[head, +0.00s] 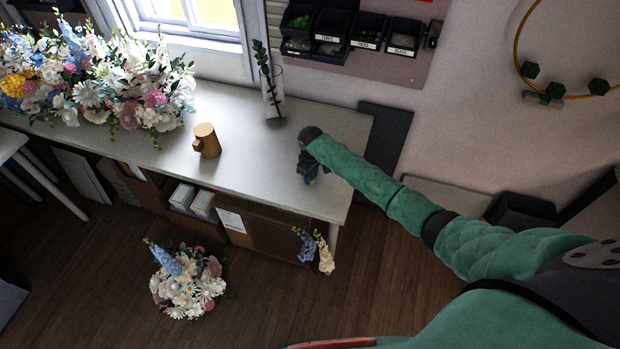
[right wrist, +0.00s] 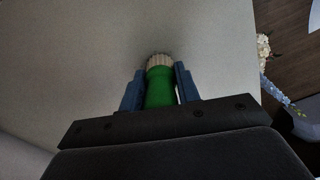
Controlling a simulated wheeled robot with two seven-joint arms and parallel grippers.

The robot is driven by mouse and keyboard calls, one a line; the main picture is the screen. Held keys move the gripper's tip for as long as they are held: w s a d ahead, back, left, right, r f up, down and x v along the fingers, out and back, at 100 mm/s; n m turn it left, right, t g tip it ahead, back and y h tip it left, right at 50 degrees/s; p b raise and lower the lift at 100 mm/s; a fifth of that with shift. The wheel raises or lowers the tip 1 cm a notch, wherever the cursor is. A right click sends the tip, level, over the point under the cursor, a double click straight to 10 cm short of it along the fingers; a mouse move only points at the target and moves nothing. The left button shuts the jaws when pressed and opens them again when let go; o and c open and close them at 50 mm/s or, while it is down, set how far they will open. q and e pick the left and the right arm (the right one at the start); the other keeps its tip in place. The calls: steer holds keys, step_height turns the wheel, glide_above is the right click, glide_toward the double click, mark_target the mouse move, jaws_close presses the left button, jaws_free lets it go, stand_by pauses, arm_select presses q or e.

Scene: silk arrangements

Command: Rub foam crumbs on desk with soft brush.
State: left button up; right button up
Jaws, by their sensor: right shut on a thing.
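The desk (head: 255,112) is a long, pale worktop along the wall. My right gripper (head: 308,176) is over its right end, pointing down. In the right wrist view, my right gripper (right wrist: 160,74) is shut on the soft brush (right wrist: 160,90). The brush has a green handle and pale bristles that point toward the desk surface (right wrist: 80,90). I cannot tell whether the bristles touch the desk. No foam crumbs can be made out in either view. My left gripper is not in view.
A wooden mug (head: 206,141) stands mid-desk, and a glass vase (head: 272,95) with a green stem stands near the back. Flowers (head: 95,85) crowd the left end. A bouquet (head: 188,285) is on the floor. The desktop between mug and gripper is clear.

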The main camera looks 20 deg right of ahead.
steer(key=shift+w+d, duration=0.1)
steer(key=shift+w+d+b, duration=0.15)
steer(key=shift+w+d, duration=0.2)
steer(key=shift+w, duration=0.25)
steer(key=shift+w+d+b, duration=0.15)
steer(key=shift+w+d, duration=0.2)
steer(key=shift+w, duration=0.2)
steer(key=shift+w+d+f, duration=0.1)
steer(key=shift+w+d, duration=0.15)
steer(key=shift+s+a+p, duration=0.45)
steer(key=shift+s+p, duration=0.1)
steer(key=shift+s, duration=0.1)
steer(key=shift+s+a, duration=0.15)
steer(key=shift+s, duration=0.1)
steer(key=shift+s+a, duration=0.25)
steer(key=shift+s, duration=0.1)
